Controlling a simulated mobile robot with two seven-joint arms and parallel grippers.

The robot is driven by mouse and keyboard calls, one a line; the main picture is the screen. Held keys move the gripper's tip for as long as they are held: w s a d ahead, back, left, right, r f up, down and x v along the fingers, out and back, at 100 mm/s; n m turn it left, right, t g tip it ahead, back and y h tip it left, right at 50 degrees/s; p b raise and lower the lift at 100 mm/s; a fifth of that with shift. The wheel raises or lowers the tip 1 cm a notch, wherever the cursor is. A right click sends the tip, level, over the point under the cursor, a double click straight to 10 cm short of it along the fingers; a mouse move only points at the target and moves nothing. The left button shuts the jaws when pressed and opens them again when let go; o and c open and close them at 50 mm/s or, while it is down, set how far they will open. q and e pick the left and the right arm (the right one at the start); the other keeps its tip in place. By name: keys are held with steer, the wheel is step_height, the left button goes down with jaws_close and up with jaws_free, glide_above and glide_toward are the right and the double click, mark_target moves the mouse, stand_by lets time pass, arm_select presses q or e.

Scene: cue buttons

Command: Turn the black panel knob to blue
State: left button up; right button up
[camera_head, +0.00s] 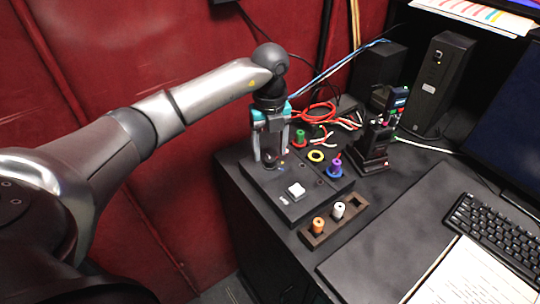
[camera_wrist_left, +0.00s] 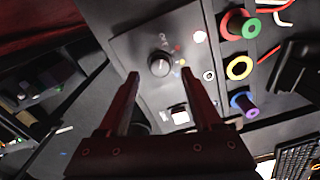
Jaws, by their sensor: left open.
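The black panel knob (camera_wrist_left: 160,63) is a small round dark knob on a dark grey panel (camera_wrist_left: 135,45). Small coloured marks lie to its right in the left wrist view; which mark it points to is not clear. My left gripper (camera_wrist_left: 160,75) is open, with its two fingertips on either side of the knob in that view. Contact with the knob cannot be told. In the head view my left gripper (camera_head: 270,155) points down over the far left part of the panel (camera_head: 300,209), and it hides most of the knob. My right gripper is not in view.
A white square button (camera_head: 296,189) sits on the panel's near part. A tray (camera_head: 328,233) holds an orange and a white peg. A dark device (camera_head: 373,148) and speaker stand behind.

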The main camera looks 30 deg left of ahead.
mark_target(270, 162)
arm_select(q)
steer(key=shift+f, duration=1.25)
jaws_close()
